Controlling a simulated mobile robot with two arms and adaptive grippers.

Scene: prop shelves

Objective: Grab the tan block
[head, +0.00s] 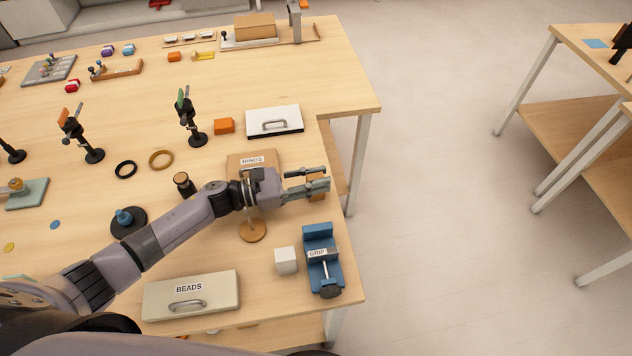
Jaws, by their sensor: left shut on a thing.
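The tan block (318,187) is between the fingers of my left gripper (312,184), near the right edge of the wooden table. The gripper is shut on it, and its fingers hide part of the block. I cannot tell whether the block touches the table. My left arm comes in from the lower left and crosses above the table. My right gripper is not in view.
The wooden table (350,85) carries a blue vise (318,247) and white cube (286,261) in front of the gripper. A "BEADS" drawer box (215,292) is at the front. Open floor lies right.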

